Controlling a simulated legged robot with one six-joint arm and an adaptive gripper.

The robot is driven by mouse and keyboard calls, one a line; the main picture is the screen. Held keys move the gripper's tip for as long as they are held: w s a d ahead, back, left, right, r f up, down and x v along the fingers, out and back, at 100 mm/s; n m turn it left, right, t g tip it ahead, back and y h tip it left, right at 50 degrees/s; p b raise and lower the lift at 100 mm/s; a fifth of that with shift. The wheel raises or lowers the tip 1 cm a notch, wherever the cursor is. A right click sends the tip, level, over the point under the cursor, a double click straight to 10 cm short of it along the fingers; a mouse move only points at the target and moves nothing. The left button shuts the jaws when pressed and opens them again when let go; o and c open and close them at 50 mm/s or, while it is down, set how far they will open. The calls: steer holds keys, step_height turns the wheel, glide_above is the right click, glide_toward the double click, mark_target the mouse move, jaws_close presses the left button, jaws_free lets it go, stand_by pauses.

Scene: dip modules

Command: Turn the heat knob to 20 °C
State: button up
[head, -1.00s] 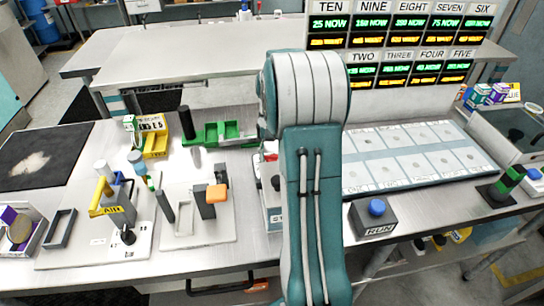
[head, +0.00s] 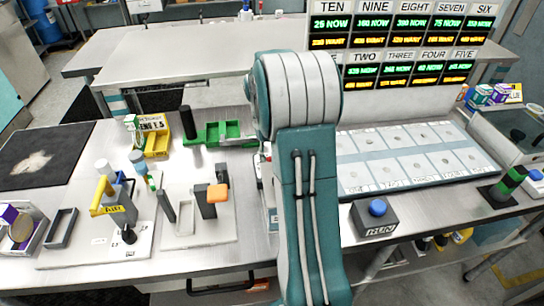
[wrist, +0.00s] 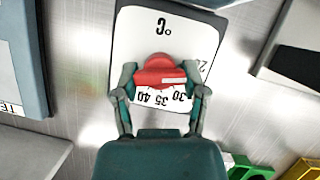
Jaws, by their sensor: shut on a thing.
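In the wrist view, the red heat knob (wrist: 158,68) sits on a white dial plate (wrist: 140,30) marked °C. The scale appears upside down, with 40, 35 and 30 along its lower side; more of the scale is partly hidden on the right. A pale pointer mark on the knob lies towards the right, near 30 in the picture; its exact reading cannot be told. My gripper (wrist: 162,86) is shut on the knob, one finger on each side. In the head view my arm hides the knob and gripper.
A RUN box with a blue button (head: 377,207) stands right of my arm. A pale sample panel (head: 410,155) lies behind it. Green (head: 222,132) and yellow (head: 157,143) bins stand left, with an AIR valve fixture (head: 115,210) nearer the front.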

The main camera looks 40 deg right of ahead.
steer(key=shift+w, duration=0.1)
steer(key=o, duration=1.2)
steer(key=shift+c, duration=0.2)
steer(key=shift+r, duration=0.1)
steer(key=v, duration=1.1)
steer(key=shift+w+r, duration=0.25)
steer(key=shift+r, duration=0.05)
steer(key=shift+s+d, duration=0.1)
